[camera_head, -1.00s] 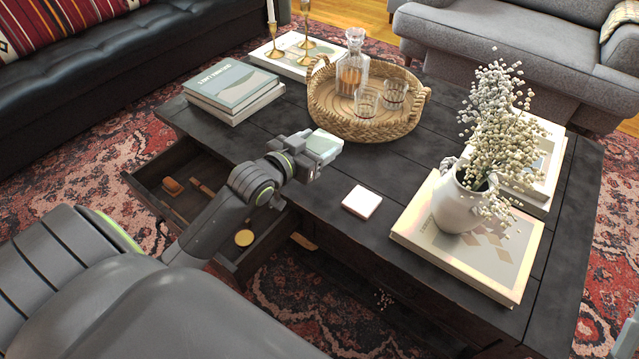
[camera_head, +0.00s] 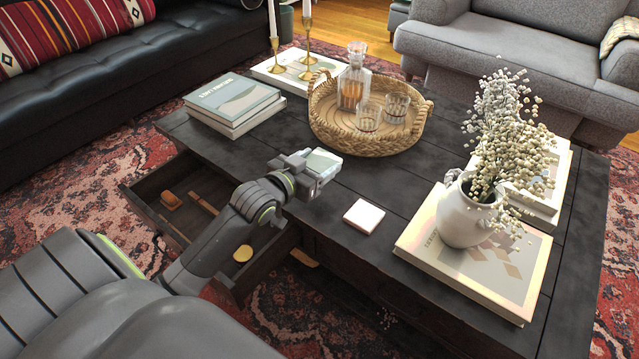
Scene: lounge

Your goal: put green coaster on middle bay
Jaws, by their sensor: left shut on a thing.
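My left gripper (camera_head: 308,170) is shut on a pale greenish square coaster (camera_head: 323,163), and holds it over the near left edge of the dark coffee table (camera_head: 420,188). The coaster looks like the green one, though its colour is faint. An open drawer (camera_head: 150,214) juts out from the table, below and to the left of the gripper. A thin wooden divider (camera_head: 203,204) shows inside it. My arm hides part of the drawer, so I cannot make out all its bays. My right gripper is not in view.
A pinkish-white coaster (camera_head: 364,216) lies on the table. A brown item (camera_head: 171,200) and a round yellow item (camera_head: 242,253) lie in the drawer. A wicker tray (camera_head: 375,148) with decanter and glasses, stacked books (camera_head: 232,98) and a white vase (camera_head: 466,215) occupy the tabletop.

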